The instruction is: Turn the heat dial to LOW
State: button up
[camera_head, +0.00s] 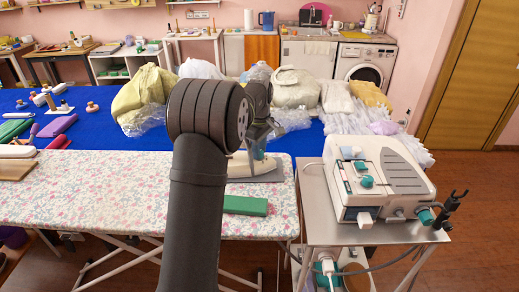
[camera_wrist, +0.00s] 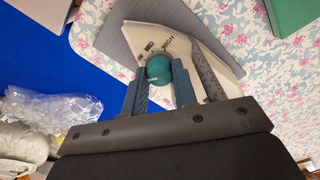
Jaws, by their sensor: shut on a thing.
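The heat dial (camera_wrist: 158,68) is a round teal knob on the white iron (camera_wrist: 205,52) in the wrist view. The word HIGH is printed beside it, with smaller lettering nearby that I cannot read fully. My gripper (camera_wrist: 160,80) is shut on the dial, one finger on each side. I cannot tell clearly where the dial points. In the head view the iron (camera_head: 262,172) stands on the floral ironing board (camera_head: 110,190), partly hidden by my arm, and the dial is not visible.
A green block (camera_head: 246,205) lies on the board close to the iron. A white steam unit (camera_head: 385,175) with teal knobs stands on a metal cart (camera_head: 315,185) to the right. Crumpled plastic and garments (camera_head: 295,88) lie on the blue table (camera_head: 95,130) behind.

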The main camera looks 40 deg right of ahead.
dwell(0.3)
jog(key=o, duration=1)
jog(key=shift+r, duration=0.1)
notch_tip(320, 180, up, 17)
jog(key=shift+r, duration=0.1)
